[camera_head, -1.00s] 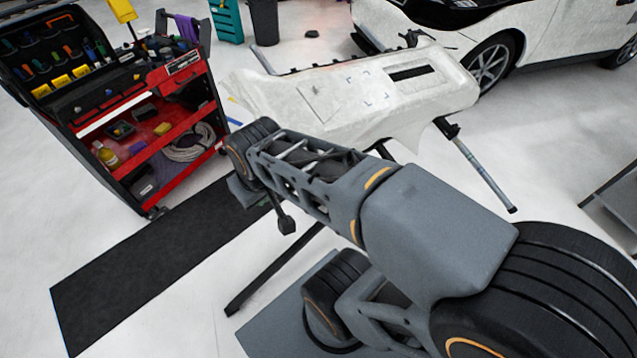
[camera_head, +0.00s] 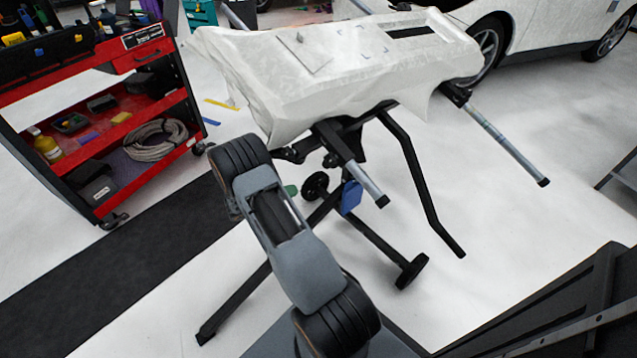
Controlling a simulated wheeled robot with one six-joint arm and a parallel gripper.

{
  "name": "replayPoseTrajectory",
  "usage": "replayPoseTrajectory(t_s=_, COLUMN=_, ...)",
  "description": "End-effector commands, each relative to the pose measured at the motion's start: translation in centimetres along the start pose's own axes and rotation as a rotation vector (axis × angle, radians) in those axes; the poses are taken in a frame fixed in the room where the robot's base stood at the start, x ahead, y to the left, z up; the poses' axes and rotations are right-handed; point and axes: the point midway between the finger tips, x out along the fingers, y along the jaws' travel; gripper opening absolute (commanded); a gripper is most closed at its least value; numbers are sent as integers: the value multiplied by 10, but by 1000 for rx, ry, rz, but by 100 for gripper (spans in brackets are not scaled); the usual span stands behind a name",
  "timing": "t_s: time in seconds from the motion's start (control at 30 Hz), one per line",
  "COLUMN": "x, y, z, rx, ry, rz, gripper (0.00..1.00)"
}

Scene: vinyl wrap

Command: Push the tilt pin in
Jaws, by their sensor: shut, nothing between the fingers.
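A work stand (camera_head: 340,148) with dark metal tubes holds a white panel (camera_head: 290,95), which looks tilted and has loose wrap at its edges. The tilt pin cannot be made out; the stand's head is partly shaded under the panel. A blue piece (camera_head: 351,196) hangs by the stand's upright, and a small green piece (camera_head: 291,190) shows beside my arm. My arm rises from the bottom middle to a dark joint left of the stand. My gripper is not visible; whether it is behind the arm cannot be told.
A red tool cart (camera_head: 105,130) with a coiled hose stands at left by a black floor mat (camera_head: 120,260). The stand's legs and wheels (camera_head: 411,271) spread over the floor. A white car (camera_head: 530,30) is behind right.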

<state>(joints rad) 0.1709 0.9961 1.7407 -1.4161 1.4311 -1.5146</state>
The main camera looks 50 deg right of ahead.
Motion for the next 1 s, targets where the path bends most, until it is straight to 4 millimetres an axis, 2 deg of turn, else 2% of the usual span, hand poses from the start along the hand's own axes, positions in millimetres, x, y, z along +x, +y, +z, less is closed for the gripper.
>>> replayPoseTrajectory(t_s=0.13, x=5, y=16, z=14, rx=-262, ry=-113, rz=-73, gripper=0)
replayPoseTrajectory(t_s=0.33, x=9, y=24, z=25, rx=-443, ry=-181, rz=-139, gripper=0)
replayPoseTrajectory(t_s=0.47, x=20, y=25, z=28, rx=-476, ry=-191, rz=-152, gripper=0)
replayPoseTrajectory(t_s=0.57, x=35, y=24, z=31, rx=-477, ry=-190, rz=-154, gripper=0)
replayPoseTrajectory(t_s=1.0, x=112, y=17, z=48, rx=-474, ry=-190, rz=-151, gripper=0)
